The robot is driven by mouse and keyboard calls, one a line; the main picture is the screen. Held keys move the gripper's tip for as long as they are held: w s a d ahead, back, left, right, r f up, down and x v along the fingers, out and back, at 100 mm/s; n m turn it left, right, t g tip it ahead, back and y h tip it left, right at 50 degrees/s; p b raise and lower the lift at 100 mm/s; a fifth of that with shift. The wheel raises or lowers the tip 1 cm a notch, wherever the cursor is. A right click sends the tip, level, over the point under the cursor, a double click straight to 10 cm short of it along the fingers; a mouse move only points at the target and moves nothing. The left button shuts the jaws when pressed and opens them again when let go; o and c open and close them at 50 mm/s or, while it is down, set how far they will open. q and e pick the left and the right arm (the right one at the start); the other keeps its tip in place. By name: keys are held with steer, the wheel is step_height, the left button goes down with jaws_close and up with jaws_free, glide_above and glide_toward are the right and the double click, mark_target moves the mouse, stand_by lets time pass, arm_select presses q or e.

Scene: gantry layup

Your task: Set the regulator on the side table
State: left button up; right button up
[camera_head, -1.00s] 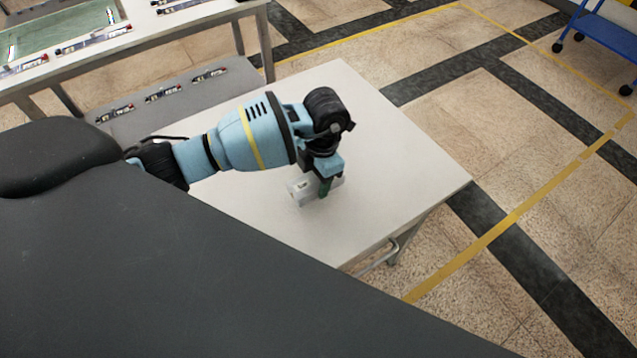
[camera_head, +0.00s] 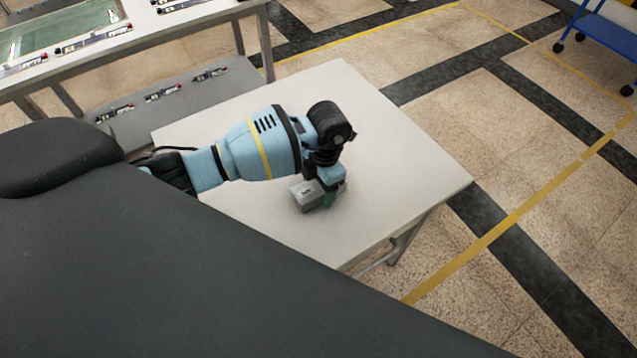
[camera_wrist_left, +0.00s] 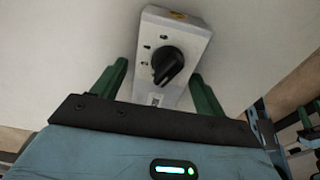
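The regulator, a light grey box (camera_head: 306,194), sits on the pale side table (camera_head: 400,185) towards its front edge. In the left wrist view the regulator (camera_wrist_left: 178,32) shows a black knob on its face and a small yellow label at its far end. My left gripper (camera_wrist_left: 158,68) has one green finger on each side of the box. A gap shows between the left finger and the box; the right finger lies close along its side. In the head view my left gripper (camera_head: 331,196) hides the regulator's right end.
A workbench (camera_head: 150,38) with a green panel and several small parts stands at the upper left. More parts lie on its lower grey shelf (camera_head: 185,92). A blue cart (camera_head: 605,32) is at the upper right. The table's right half is clear.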

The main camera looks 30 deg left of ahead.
arm_select(q)
step_height(320, 180, up, 12)
steer(key=w, duration=0.1)
steer(key=shift+d+r+p, duration=0.15)
steer(key=shift+d+p, duration=0.2)
steer(key=shift+p, duration=0.05)
stand_by(0.3)
steer(key=shift+w, duration=0.1)
